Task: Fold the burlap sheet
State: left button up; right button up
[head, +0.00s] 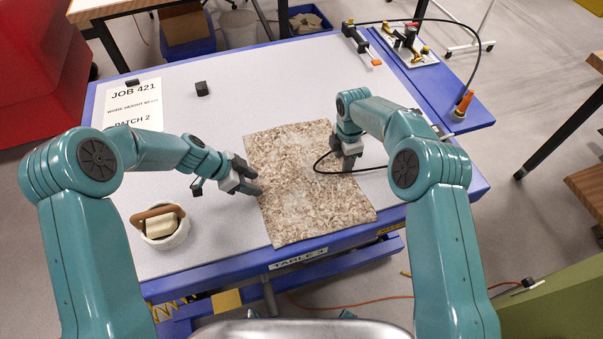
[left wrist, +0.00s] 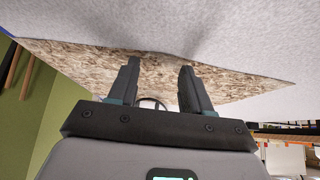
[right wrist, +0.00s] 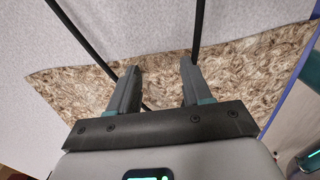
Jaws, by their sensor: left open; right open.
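The burlap sheet (head: 310,195) is a mottled brown and cream rectangle lying flat on the table near its front edge. It also shows in the left wrist view (left wrist: 90,68) and the right wrist view (right wrist: 245,75). My left gripper (head: 258,180) is open at the sheet's left edge, and its fingers (left wrist: 158,75) point at that edge. My right gripper (head: 345,160) is open over the sheet's far right part, and its fingers (right wrist: 160,75) point down near the sheet's edge. Nothing shows between either pair of fingers except sheet and table.
A white bowl (head: 165,240) with a brown-handled brush stands left of the sheet. A job paper (head: 133,105) and small black blocks (head: 202,88) lie at the back left. A black cable (head: 322,165) loops over the sheet by my right gripper. A tool plate (head: 405,45) sits at the back right.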

pick_arm(q)
jog(key=shift+w+a+f, duration=0.1)
jog(key=shift+w, duration=0.05)
pick_arm(e)
jog(key=shift+w, duration=0.1)
jog(key=shift+f, duration=0.1)
pick_arm(q)
jog(key=c, duration=0.4)
pick_arm(e)
jog(key=shift+f, duration=0.1)
jog(key=c, duration=0.4)
pick_arm(q)
grip_shut()
pick_arm(e)
grip_shut()
